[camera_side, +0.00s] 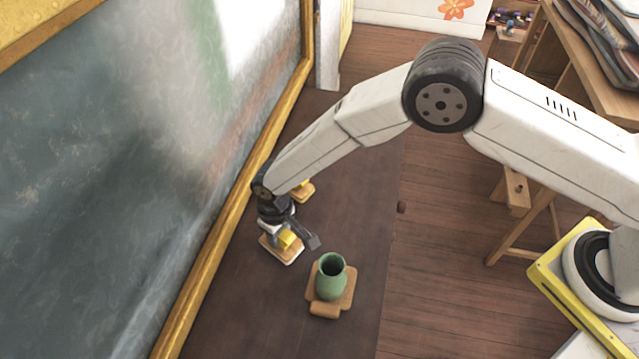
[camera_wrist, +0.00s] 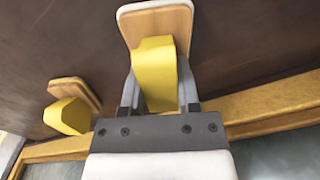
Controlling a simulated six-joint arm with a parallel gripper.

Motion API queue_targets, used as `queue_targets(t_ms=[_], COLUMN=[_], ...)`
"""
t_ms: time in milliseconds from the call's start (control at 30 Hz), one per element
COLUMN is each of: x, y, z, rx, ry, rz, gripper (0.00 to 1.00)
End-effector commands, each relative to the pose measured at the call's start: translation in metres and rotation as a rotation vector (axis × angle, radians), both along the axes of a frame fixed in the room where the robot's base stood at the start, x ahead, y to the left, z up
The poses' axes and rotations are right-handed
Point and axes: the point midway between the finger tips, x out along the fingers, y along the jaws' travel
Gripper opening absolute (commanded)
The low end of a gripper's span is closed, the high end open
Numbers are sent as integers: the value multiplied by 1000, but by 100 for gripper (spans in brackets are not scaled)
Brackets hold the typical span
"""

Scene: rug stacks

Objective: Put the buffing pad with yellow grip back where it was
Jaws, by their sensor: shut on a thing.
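A buffing pad with a yellow grip (camera_side: 283,256) has a wooden board and a white underside. My gripper (camera_side: 291,239) is shut on its yellow grip, near the gold-framed board. The wrist view shows the held pad's wooden board (camera_wrist: 168,20) and its grip between both fingers of the gripper (camera_wrist: 158,88). Whether the pad touches the mat or hangs just above it, I cannot tell. A second pad with yellow grip (camera_side: 303,193) lies behind, partly hidden by my arm. It also shows at left in the wrist view (camera_wrist: 68,114).
A green vase (camera_side: 331,282) stands on a wooden piece (camera_side: 347,297) right of and nearer than the held pad. The gold frame (camera_side: 213,243) borders the left side. The dark mat (camera_side: 365,215) is bare to the right. A wooden easel or table (camera_side: 545,200) stands farther right.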

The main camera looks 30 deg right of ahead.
Motion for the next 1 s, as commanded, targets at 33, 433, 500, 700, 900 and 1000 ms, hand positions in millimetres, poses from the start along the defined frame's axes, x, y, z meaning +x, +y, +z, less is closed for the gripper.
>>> queue_targets(t_ms=[33,433,500,700,900,1000], x=[0,0,0,0,0,0], y=[0,0,0,0,0,0], z=[0,-3,-3,-3,1,6], rx=[0,0,0,0,0,0], ry=[-1,0,0,0,0,0], rz=[0,0,0,0,0,0], gripper=[0,76,76,76,76,76])
